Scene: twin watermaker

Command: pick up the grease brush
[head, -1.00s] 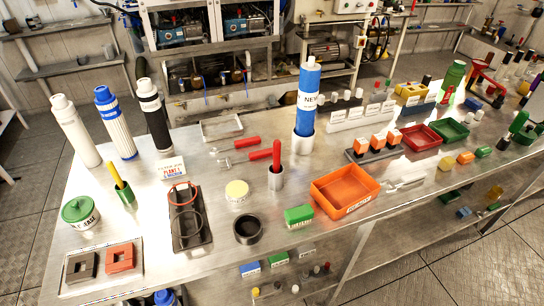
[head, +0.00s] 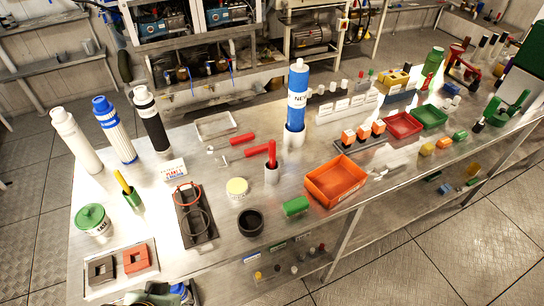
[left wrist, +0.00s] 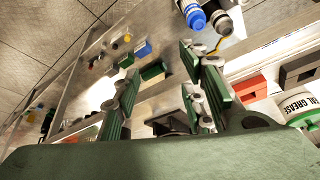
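My right gripper is not in view.
White, blue-striped and black cylinders (head: 152,120) stand behind the brush. A black tray (head: 195,225) is to its right. A plate with a dark and a red block (head: 136,258) lies at the front left. An orange bin (head: 335,180) is at mid-bench.

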